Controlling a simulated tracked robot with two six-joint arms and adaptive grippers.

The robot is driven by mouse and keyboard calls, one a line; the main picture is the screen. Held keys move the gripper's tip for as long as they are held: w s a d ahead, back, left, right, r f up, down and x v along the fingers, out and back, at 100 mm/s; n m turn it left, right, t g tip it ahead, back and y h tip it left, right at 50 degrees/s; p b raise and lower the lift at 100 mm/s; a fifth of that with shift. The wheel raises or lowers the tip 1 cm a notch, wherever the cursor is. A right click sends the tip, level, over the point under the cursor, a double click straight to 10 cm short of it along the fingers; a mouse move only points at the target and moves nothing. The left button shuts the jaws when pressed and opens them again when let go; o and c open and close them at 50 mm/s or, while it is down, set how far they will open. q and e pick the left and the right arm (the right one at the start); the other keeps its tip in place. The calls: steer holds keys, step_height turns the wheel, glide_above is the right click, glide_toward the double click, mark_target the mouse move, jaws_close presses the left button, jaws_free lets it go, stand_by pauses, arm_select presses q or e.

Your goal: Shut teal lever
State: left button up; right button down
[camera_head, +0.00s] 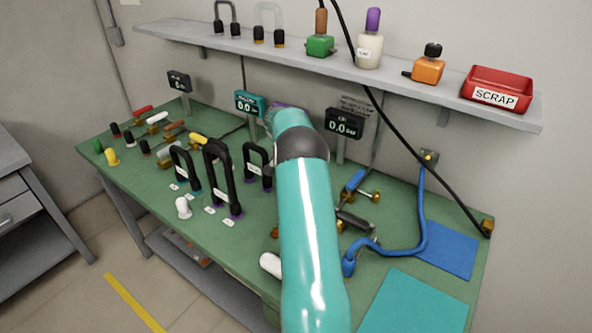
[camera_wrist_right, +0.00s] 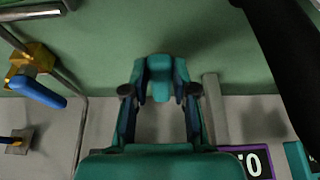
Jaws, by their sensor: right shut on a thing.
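The teal lever (camera_wrist_right: 159,82) shows between the fingers of my right gripper (camera_wrist_right: 160,70) in the right wrist view, with green bench surface beyond it. The gripper is shut on it. Its valve body is hidden. In the head view my teal right arm reaches over the middle of the bench and hides the lever and most of the gripper. My left gripper is in neither view.
A blue-handled brass valve (camera_head: 355,183) is right of my arm, also in the wrist view (camera_wrist_right: 38,90). Gauges (camera_head: 344,124) line the back. A shelf (camera_head: 330,68) overhangs. A blue hose (camera_head: 420,205) lies right.

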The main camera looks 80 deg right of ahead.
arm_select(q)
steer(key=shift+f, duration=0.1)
arm_select(e)
steer(key=shift+d+r+m, duration=0.1)
steer(key=shift+d+m, duration=0.05)
steer(key=shift+m, duration=0.25)
steer(key=c, duration=0.9)
jaws_free()
steer(key=shift+w, duration=0.1)
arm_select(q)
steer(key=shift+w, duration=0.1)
arm_select(e)
steer(key=shift+v, duration=3.95)
steer(key=shift+w, duration=0.1)
